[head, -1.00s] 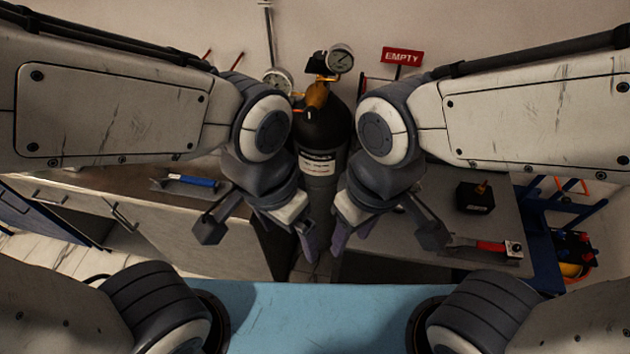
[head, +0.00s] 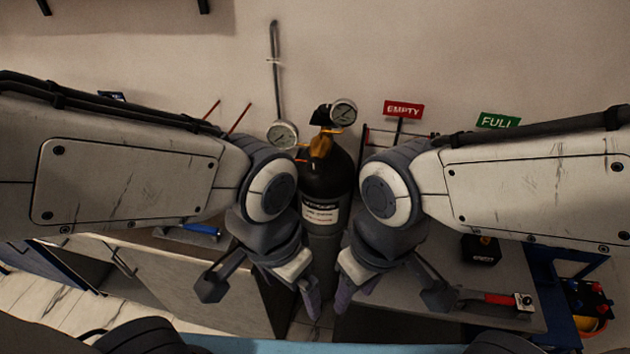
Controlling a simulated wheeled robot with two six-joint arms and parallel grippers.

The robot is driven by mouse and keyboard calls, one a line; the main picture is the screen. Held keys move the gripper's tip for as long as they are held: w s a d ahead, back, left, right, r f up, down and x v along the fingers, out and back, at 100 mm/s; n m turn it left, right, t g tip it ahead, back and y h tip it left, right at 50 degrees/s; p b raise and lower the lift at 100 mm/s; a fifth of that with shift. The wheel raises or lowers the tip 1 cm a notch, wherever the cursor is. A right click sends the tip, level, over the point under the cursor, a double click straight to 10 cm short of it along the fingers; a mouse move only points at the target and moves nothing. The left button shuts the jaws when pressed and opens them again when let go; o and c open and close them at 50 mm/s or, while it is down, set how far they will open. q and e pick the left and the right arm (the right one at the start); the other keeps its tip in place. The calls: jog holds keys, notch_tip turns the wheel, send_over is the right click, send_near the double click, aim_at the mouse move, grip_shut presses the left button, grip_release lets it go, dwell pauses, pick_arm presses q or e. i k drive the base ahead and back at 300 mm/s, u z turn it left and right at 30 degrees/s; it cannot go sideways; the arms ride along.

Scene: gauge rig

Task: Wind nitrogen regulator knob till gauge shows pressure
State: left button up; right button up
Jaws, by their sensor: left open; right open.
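The nitrogen cylinder (head: 323,218) stands upright at the centre, black on top with a white label and a grey lower body. On its top is a brass regulator (head: 322,145) with a black knob-like part (head: 320,115) beside it. One round gauge (head: 343,112) sits at the upper right of the regulator and another gauge (head: 282,135) at its left. Their needles are too small to read. My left gripper (head: 262,292) is open and empty, low and left of the cylinder. My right gripper (head: 390,294) is open and empty, low and right of it.
A red EMPTY sign (head: 403,109) and a green FULL sign (head: 498,121) stand behind. A bench on the right holds a black box (head: 480,250) and a red-handled tool (head: 498,298). A blue-handled tool (head: 200,229) lies on the left bench. A blue rack (head: 560,262) stands far right.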

aim_at(314, 167)
jog(key=u, duration=1.7)
jog(key=k, duration=0.5)
jog(key=z, duration=1.4)
